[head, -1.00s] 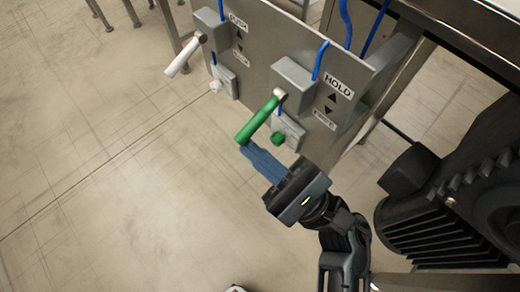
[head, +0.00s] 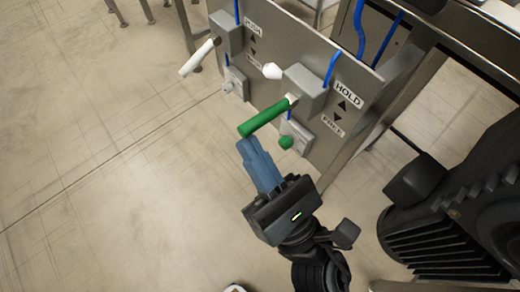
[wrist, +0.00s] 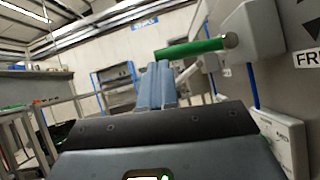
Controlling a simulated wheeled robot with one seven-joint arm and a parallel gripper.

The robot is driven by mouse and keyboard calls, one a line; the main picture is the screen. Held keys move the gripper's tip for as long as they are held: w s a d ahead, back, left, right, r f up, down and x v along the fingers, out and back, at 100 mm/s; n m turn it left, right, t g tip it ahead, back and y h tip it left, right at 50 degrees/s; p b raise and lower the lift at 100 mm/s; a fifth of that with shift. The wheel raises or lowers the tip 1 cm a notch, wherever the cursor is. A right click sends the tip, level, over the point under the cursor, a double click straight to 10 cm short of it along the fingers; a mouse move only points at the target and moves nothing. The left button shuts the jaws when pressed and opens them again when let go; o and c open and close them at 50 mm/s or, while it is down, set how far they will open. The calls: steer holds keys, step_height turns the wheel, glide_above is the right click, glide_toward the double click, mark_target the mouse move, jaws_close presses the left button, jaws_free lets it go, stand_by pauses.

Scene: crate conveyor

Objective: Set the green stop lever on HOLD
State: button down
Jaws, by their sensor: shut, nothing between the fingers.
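The green stop lever (head: 265,117) sticks out from a grey box (head: 307,88) on the panel, angled toward the lower left in the head view. The HOLD label (head: 348,94) is above an up arrow, with a second label (head: 332,125) below a down arrow. My gripper (head: 247,148) is shut and empty, its blue fingertips just under the lever's free end. In the wrist view the lever (wrist: 190,48) runs nearly level just beyond the fingertips (wrist: 156,66). I cannot tell whether they touch.
A white lever (head: 196,59) on a similar box is to the left. A green button (head: 286,142) sits below the green lever. A white rounded piece (head: 272,71) shows beside the grey box. Blue cables run above. The floor at left is clear.

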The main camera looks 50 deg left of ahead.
steer(key=shift+s+r+m+t+h+p, duration=0.1)
steer(key=shift+r+m+t+h+p, duration=0.25)
steer(key=shift+m+t, duration=0.5)
steer(key=shift+s+r+m+t+h+p, duration=0.15)
steer(key=shift+r+m+t+p, duration=0.35)
steer(key=shift+m, duration=0.65)
steer(key=shift+w+r+m+t+h+p, duration=0.1)
steer(key=shift+r+m+t+h+p, duration=0.2)
steer(key=shift+r+m+t, duration=0.5)
steer(key=shift+f+m, duration=0.3)
steer(key=shift+m, duration=0.1)
